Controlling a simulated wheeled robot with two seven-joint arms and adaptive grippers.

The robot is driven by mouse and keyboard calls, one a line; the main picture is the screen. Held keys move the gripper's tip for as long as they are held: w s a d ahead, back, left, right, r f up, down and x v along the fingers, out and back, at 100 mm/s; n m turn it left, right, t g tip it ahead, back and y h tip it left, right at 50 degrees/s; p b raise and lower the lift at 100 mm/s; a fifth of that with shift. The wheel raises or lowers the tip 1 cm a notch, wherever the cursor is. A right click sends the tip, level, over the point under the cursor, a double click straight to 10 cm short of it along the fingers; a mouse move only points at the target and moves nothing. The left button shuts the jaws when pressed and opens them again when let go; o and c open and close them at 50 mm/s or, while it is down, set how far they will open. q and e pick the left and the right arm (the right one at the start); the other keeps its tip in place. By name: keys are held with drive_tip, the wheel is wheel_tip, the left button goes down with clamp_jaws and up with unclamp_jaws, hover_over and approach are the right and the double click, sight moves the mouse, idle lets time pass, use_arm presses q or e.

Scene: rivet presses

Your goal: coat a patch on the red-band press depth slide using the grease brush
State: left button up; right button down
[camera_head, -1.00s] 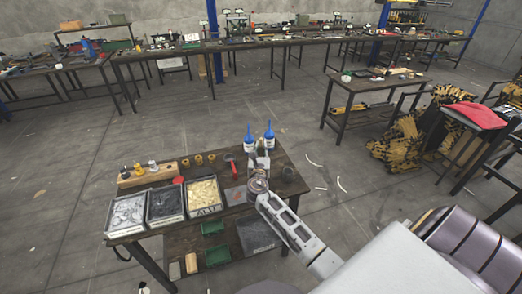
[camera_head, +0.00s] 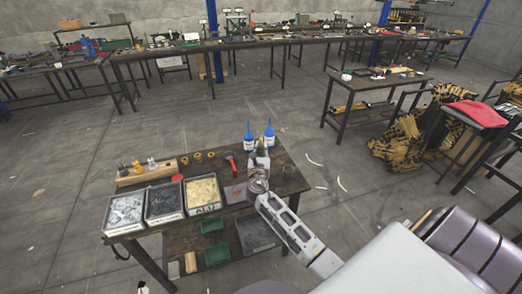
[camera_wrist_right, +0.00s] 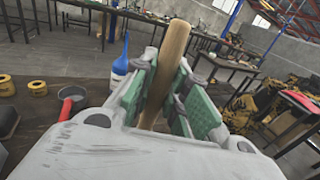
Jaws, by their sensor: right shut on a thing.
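My right gripper (camera_head: 261,158) is over the right part of the near workbench (camera_head: 288,163), beside the blue-capped bottles. In the right wrist view, its green-padded fingers (camera_wrist_right: 170,95) are shut on a tan wooden handle (camera_wrist_right: 172,62), which stands nearly upright. The handle looks like that of the grease brush; its bristle end is hidden behind the gripper body. I cannot pick out the red-band press or its depth slide in these views. My left gripper is not in view.
Two blue-capped bottles (camera_head: 269,137) stand close behind the gripper. A red-handled item (camera_head: 231,162), yellow rings (camera_head: 197,157) and a wooden block with knobs (camera_head: 146,172) lie to the left. Trays of small parts (camera_head: 123,212) line the front left. Open floor surrounds the bench.

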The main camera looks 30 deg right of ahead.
sight(260, 138)
drive_tip(key=shift+f+b, duration=0.35)
drive_tip(key=shift+f, duration=0.25)
idle(1.6)
drive_tip(key=shift+r+p, duration=2.6)
drive_tip(key=shift+r, duration=0.95)
drive_tip(key=shift+w+a, duration=0.1)
